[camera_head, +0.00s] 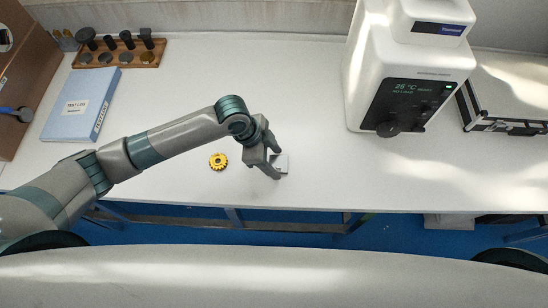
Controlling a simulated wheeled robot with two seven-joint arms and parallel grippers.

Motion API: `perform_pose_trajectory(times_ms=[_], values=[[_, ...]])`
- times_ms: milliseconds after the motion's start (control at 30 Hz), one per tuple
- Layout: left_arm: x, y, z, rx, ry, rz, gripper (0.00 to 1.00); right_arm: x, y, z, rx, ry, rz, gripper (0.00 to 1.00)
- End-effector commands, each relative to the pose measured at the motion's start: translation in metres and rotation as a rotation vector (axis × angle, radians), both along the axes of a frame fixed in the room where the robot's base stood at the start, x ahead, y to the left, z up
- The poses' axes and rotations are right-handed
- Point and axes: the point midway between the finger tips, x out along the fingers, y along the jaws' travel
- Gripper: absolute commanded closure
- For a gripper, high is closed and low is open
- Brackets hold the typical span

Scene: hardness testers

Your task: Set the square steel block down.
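The square steel block (282,162) is a small light grey piece near the front edge of the white table, at the middle of the picture. My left gripper (277,164) reaches in from the left, with its fingers on two opposite sides of the block. It looks shut on the block, and the fingers hide part of it. The block is at or just above the table top; I cannot tell whether it touches. My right gripper is not in view.
A blue binder (82,105) and a wooden rack (120,55) are at the left. The table between is clear.

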Motion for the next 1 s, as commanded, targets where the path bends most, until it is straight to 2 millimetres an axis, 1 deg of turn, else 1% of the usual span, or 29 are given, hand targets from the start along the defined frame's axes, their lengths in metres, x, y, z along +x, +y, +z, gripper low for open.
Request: perform_pose_trajectory(times_ms=[367, 467, 567, 767, 1000], values=[[0.0, 0.0, 0.002, 0.0, 0.0, 0.0, 0.38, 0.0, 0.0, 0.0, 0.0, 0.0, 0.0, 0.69], [0.0, 0.001, 0.005, 0.0, 0.0, -0.001, 0.38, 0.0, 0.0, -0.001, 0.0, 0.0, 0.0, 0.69], [0.001, 0.004, 0.012, -0.001, -0.001, -0.001, 0.38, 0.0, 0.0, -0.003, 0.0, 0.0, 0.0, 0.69], [0.001, 0.015, 0.038, -0.001, -0.004, -0.001, 0.38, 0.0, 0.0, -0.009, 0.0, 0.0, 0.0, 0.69], [0.001, 0.032, 0.078, 0.0, -0.004, -0.001, 0.38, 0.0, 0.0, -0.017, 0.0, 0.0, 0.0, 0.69]])
